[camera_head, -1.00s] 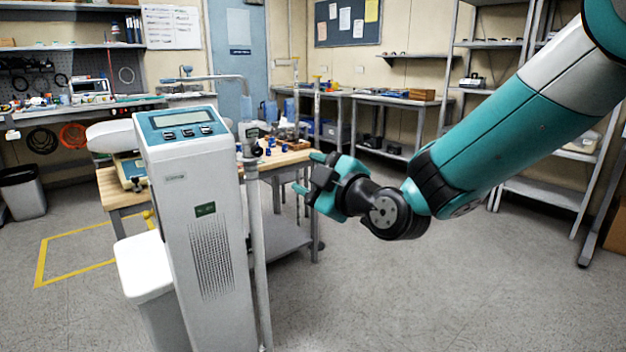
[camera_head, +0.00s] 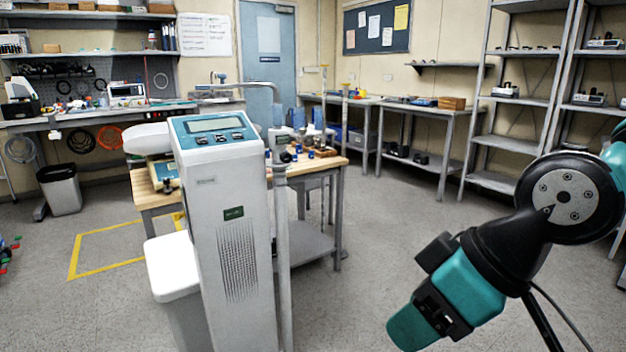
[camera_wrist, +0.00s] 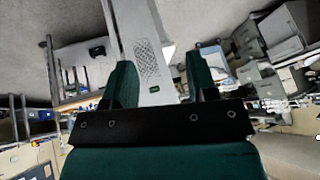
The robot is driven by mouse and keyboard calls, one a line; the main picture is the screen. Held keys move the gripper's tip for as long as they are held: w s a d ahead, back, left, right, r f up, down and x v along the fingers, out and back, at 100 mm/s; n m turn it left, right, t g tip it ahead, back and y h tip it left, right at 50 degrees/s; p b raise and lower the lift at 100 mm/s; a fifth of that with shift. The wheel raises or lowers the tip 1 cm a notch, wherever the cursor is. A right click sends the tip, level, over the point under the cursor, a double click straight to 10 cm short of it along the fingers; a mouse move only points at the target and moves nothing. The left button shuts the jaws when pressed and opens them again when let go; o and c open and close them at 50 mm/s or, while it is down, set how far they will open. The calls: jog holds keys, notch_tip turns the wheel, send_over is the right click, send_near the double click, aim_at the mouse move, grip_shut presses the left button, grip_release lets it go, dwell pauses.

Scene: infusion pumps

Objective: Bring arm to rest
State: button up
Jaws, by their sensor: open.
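My gripper (camera_head: 418,318) is at the lower right of the head view, folded down and pointing to the lower left over bare floor. Its fingers are seen from the side there and partly merge with the teal body. In the wrist view my gripper (camera_wrist: 160,85) shows two green fingers spread apart with nothing between them. The white pump column (camera_head: 225,225) with a teal top panel stands left of the gripper, clear of it. The column also shows beyond the fingers in the wrist view (camera_wrist: 150,62).
A wooden-topped workbench (camera_head: 323,165) with small parts stands behind the column. A white bin (camera_head: 172,266) is at the column's left. Grey shelves (camera_head: 510,143) line the back right. The floor (camera_head: 400,240) between column and arm is clear.

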jog(key=s+d+m+g+h, duration=0.2)
jog(key=s+d, duration=0.1)
jog(key=s, duration=0.3)
notch_tip(320, 180, up, 18)
jog(key=p, duration=1.8)
jog(key=shift+s+d+p, duration=0.3)
jog(key=shift+s+p, duration=0.05)
jog(key=shift+p, duration=0.05)
